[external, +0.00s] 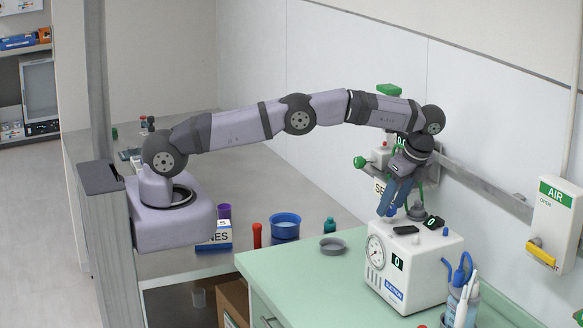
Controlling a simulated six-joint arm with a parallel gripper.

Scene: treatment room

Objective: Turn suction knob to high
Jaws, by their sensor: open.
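The white suction unit (425,272) stands on the green cabinet top. Its front has a round dial gauge (376,252), a small display with a green character, and a blue label. On its top are a flat black piece (405,230), another black piece with a green mark (433,222) and a grey knob-like part (417,211). I cannot tell for certain which of these is the suction knob. My gripper (388,212) points down just above the back left of the unit's top. Its blue fingers are open and seem empty. Whether they touch anything is unclear.
A wall rail (485,187) runs behind the unit, with a green-capped device (381,157) beside my wrist. An air valve box (552,225) hangs at right. A cup of tools (462,306) stands right of the unit. A grey dish (332,246) lies left, and a blue bowl (285,226) beyond.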

